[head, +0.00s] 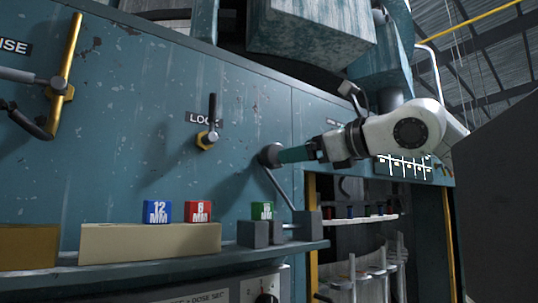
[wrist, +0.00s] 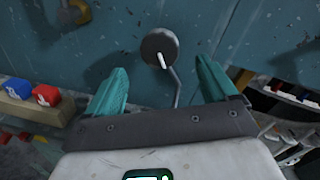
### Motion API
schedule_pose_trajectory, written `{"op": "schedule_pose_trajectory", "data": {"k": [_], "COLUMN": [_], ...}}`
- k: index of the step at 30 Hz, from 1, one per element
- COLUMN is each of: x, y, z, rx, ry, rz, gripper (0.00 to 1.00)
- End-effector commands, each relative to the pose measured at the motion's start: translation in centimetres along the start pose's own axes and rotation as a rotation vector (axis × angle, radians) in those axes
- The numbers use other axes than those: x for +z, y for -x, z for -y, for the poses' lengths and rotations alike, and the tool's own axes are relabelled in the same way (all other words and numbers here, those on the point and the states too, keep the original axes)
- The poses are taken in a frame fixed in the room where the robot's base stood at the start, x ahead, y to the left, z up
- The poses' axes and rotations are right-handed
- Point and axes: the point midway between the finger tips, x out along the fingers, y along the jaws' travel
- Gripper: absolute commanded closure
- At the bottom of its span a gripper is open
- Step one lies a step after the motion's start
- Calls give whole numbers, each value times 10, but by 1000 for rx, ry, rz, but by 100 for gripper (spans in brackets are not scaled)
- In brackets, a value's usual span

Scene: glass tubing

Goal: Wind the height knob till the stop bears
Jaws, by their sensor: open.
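A round dark grey knob (wrist: 160,47) with a white mark stands on the blue-green panel; a thin grey rod runs down from it. I take it for the height knob, but I can read no such label. It also shows in the head view (head: 269,155), partly behind a teal finger. My gripper (wrist: 163,66) is open, its teal fingers to either side and a little below the knob in the wrist view. They do not appear to grip it. In the head view my gripper (head: 292,155) reaches in from the right. I cannot make out the stop.
A lever (head: 211,120) labelled LOCK and a brass fitting (head: 67,70) stand on the panel to the left. Blue (head: 157,211), red (head: 198,211) and green (head: 262,210) marked blocks sit on the ledge below. An opening with glass tubes (head: 380,270) lies right.

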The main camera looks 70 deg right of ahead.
Motion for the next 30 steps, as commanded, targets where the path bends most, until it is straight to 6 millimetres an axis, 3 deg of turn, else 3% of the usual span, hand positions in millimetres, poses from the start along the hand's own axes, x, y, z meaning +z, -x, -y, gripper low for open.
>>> {"op": "schedule_pose_trajectory", "data": {"k": [9, 15, 27, 30], "x": [4, 3, 0, 0], "y": [-58, -82, -90, -90], "z": [0, 0, -1, -1], "rx": [3, 3, 2, 2], "ry": [-1, -1, -1, -1], "rz": [0, 2, 2, 2], "gripper": [14, 14, 14, 21]}}
